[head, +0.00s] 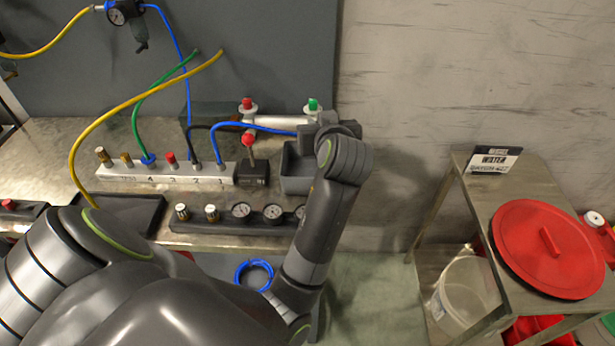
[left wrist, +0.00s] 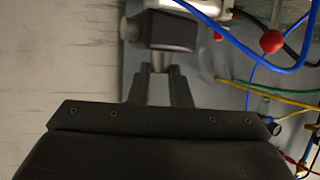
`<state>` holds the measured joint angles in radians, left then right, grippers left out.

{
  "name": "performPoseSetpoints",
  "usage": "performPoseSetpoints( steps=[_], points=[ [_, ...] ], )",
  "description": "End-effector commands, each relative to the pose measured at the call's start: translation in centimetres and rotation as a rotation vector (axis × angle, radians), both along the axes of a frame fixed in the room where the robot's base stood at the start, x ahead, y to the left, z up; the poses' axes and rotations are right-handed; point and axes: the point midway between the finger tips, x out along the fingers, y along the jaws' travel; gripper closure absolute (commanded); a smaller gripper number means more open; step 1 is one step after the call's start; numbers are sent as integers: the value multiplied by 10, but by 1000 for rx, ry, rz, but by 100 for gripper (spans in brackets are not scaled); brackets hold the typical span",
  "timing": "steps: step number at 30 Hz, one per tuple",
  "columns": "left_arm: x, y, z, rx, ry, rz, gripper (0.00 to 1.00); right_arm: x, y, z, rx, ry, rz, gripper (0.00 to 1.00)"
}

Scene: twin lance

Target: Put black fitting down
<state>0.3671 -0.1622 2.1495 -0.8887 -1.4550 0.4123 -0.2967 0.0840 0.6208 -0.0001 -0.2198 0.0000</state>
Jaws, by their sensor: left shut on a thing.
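My left gripper (head: 320,131) is at the back right of the bench in the head view, above and behind a small grey bin. In the left wrist view my left gripper (left wrist: 161,74) is shut on a small tapered piece, likely the black fitting (left wrist: 161,61). Beyond it is a dark block (left wrist: 170,31); I cannot tell whether the two are joined. In the head view my arm and hand hide the fitting. My right gripper is not in view.
The grey bin (head: 297,181) stands beside the white manifold (head: 165,174) with its hoses. A pale cylinder (head: 275,121) with red and green knobs lies behind. A gauge strip (head: 225,226) is in front. A blue hose (head: 255,125) runs towards my gripper. A metal cart (head: 470,200) stands right.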

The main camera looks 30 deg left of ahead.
Motion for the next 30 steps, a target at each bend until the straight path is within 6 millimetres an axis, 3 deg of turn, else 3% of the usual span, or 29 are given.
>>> performPoseSetpoints(
  steps=[3,9,18,30],
  points=[
    [0,16,7,5,-4,160,100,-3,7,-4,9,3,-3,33],
    [-4,28,10,1,-1,307,100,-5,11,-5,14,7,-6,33],
    [-5,28,-40,1,4,317,100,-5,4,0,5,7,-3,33],
    [-5,28,-83,1,1,315,100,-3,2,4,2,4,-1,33]
  ],
)
